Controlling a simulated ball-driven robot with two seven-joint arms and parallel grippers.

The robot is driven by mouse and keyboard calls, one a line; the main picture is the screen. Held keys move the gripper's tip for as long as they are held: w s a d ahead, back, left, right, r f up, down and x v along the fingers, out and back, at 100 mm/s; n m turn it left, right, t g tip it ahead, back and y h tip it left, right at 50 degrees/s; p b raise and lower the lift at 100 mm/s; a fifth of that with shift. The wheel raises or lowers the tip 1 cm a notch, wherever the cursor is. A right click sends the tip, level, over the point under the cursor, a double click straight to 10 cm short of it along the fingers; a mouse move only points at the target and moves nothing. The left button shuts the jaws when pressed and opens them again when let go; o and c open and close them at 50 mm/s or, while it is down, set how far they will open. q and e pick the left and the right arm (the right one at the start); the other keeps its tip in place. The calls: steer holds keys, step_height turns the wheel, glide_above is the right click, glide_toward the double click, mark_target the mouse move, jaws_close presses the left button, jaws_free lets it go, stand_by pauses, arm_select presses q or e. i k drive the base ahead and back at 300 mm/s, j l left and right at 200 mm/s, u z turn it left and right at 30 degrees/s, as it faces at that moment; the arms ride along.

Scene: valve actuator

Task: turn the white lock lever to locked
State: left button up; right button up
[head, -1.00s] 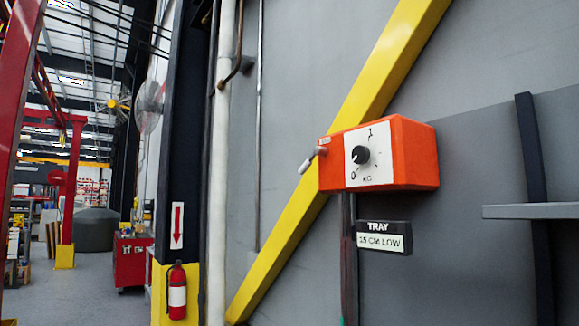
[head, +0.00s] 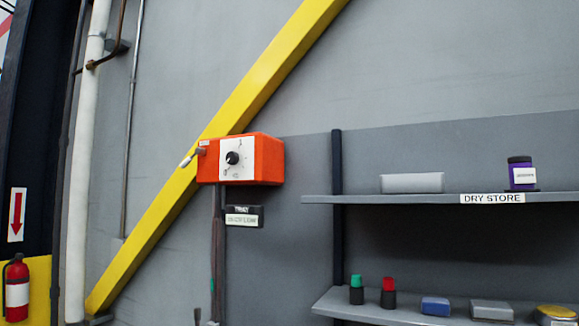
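The white lock lever (head: 187,160) sticks out from the left side of an orange box (head: 268,159) on the grey wall. It slants down and to the left. A small label sits above its pivot, too small to read. The front of the box has a white plate with a black dial knob (head: 233,158). Neither of my grippers shows in the head view.
A sign (head: 244,216) hangs below the box. To the right, an upper shelf (head: 400,199) labelled DRY STORE holds a grey box and a purple jar. A lower shelf (head: 375,313) holds several small items. A fire extinguisher (head: 17,288) hangs at lower left.

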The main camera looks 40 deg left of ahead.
mark_target(199, 151)
steer(key=j+z, duration=0.65)
steer(key=j, duration=0.15)
steer(key=k+j+z, duration=0.15)
steer(key=j+z, duration=0.15)
steer(key=k+j+z, duration=0.15)
steer(key=j+z, duration=0.2)
steer(key=j, duration=0.15)
